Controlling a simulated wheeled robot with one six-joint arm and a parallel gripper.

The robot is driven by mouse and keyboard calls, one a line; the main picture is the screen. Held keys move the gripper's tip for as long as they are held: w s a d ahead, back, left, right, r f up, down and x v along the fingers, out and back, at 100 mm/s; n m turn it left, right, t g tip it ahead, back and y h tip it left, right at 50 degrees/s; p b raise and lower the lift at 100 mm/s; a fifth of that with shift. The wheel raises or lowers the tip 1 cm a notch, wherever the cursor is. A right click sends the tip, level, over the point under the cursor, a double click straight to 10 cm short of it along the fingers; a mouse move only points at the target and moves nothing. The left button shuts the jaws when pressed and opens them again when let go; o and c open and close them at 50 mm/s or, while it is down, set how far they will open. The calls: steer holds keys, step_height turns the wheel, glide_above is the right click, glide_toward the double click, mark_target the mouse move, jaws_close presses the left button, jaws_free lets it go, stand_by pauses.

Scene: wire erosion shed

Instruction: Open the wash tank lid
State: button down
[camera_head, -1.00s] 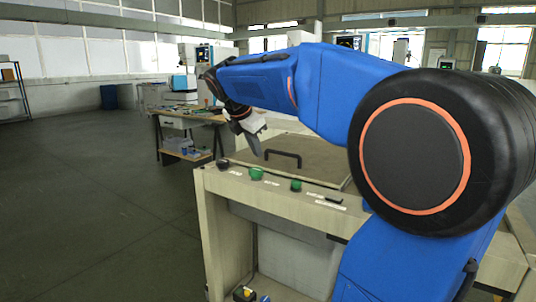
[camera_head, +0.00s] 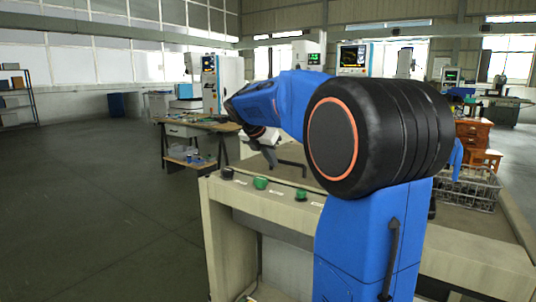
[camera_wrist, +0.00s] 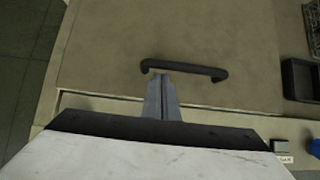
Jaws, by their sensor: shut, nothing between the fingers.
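The wash tank lid is a flat, tan-brown panel (camera_head: 292,179) with a dark bar handle (camera_head: 290,163). It lies flat and looks shut. In the wrist view the lid (camera_wrist: 170,35) fills most of the upper picture, and the handle (camera_wrist: 190,69) runs across its near part, close to the front seam. My gripper (camera_head: 271,160) is over the lid beside the handle. In the wrist view my gripper (camera_wrist: 160,80) is shut and empty, its tips just on the near side of the handle's left end. I cannot tell whether they touch it.
A wire basket (camera_head: 472,188) stands at right. A black tray (camera_wrist: 300,78) sits right of the lid. A workbench (camera_head: 175,130) stands behind left. The floor at left is clear.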

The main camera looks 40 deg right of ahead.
steer(key=shift+w+d+f, duration=0.15)
steer(key=shift+d+f, duration=0.25)
steer(key=shift+f, duration=0.15)
steer(key=shift+r, duration=0.1)
